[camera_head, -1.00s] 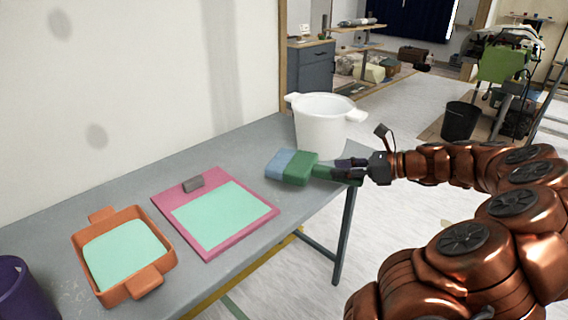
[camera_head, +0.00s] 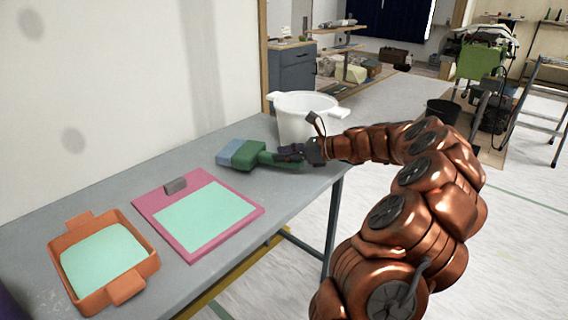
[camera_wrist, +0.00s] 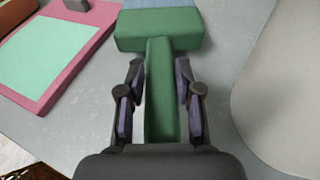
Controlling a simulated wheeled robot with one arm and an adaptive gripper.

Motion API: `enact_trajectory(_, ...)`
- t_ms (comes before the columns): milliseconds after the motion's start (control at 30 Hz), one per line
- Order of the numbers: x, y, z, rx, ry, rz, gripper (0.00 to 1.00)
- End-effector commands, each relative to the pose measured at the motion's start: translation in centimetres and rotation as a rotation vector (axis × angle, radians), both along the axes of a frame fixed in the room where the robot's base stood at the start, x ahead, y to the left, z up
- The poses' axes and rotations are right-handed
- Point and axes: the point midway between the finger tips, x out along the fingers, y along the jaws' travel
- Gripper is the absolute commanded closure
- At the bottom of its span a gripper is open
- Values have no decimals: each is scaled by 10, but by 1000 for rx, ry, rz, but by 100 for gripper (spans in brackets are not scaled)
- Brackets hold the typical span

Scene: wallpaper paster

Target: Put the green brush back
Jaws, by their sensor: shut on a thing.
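The green brush (camera_head: 249,155) has a green handle and block with blue bristles pointing left in the head view. My gripper (camera_head: 290,153) is shut on its handle from the right. In the wrist view the handle of the green brush (camera_wrist: 162,90) runs between the two fingers of my gripper (camera_wrist: 160,105), and the blue bristles lie at the top, cut off by the frame edge. The brush is over the grey table (camera_head: 190,165), lying level; whether it touches the surface is hard to tell.
A white bucket (camera_head: 298,118) with handles stands just behind the brush. A pink board (camera_head: 150,207) with a mint sheet and a grey block lies to the left front. An orange tray (camera_head: 75,287) with mint contents stands further left. Bare table lies between board and brush.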

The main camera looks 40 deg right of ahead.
Motion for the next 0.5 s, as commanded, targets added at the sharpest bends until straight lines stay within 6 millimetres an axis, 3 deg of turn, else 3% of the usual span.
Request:
enact_trajectory(167, 0, 1, -25, 3, 2, 2, 100)
enact_trajectory(400, -1, 0, -26, 1, 2, 0, 100)
enact_trajectory(433, -1, 0, -26, 0, 2, 1, 64)
enact_trajectory(500, -1, 0, -26, 0, 2, 1, 57)
